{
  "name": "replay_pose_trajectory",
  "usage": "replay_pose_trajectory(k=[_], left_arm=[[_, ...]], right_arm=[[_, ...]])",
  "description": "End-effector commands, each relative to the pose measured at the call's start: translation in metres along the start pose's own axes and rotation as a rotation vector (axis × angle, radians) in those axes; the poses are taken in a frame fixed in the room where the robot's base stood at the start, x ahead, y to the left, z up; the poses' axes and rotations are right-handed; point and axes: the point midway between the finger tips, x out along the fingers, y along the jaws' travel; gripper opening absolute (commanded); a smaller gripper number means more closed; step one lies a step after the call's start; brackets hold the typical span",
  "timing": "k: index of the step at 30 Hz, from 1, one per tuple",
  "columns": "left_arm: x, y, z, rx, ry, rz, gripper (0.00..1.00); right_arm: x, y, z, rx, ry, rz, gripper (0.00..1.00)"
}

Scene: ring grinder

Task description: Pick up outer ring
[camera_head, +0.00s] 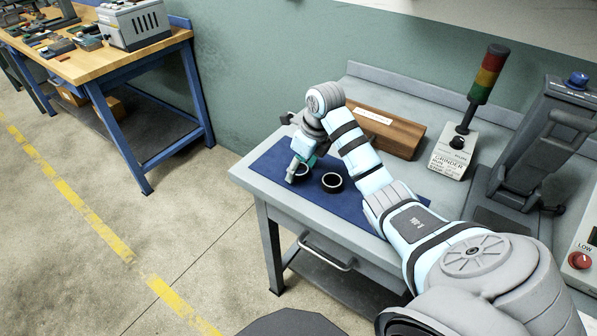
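Two dark rings lie on the blue mat (262,163) on the grey workbench. One ring (332,182) lies clear of the gripper, near the middle of the mat. The other ring (303,171) is further left, partly hidden by my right gripper (292,177). My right gripper points down, with its fingertips at the left edge of that ring. The view is too small to tell whether the fingers are apart or closed on the ring's wall. Which ring is the outer one is not clear. My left gripper is not in view.
A wooden block (390,133) with a label stands behind the mat. A grinder control box (452,155) with a signal tower (489,75) and a dark machine (540,140) stand to the right. Another workbench (100,60) is at the far left, with open floor between.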

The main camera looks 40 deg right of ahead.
Motion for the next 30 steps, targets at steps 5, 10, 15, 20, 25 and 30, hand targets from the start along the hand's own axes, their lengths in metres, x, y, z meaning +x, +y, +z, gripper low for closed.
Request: replay_pose_trajectory(k=[5, 10, 15, 20, 25, 30], left_arm=[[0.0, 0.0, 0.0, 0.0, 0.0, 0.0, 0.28], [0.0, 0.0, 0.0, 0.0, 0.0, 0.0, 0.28], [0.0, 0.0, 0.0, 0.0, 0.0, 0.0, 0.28], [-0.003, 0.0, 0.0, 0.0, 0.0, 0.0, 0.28], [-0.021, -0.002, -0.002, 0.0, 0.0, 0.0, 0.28], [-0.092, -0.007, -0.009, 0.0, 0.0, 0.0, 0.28]], right_arm=[[0.0, 0.0, 0.0, 0.0, 0.0, 0.0, 0.22], [0.0, 0.0, 0.0, 0.0, -0.001, 0.0, 0.12], [-0.003, 0.0, 0.001, 0.0, -0.002, 0.0, 0.11], [-0.019, 0.0, 0.006, 0.0, -0.003, 0.0, 0.11], [-0.071, 0.0, 0.02, 0.0, -0.003, -0.001, 0.11], [-0.138, 0.0, 0.038, 0.0, -0.001, 0.0, 0.11]])
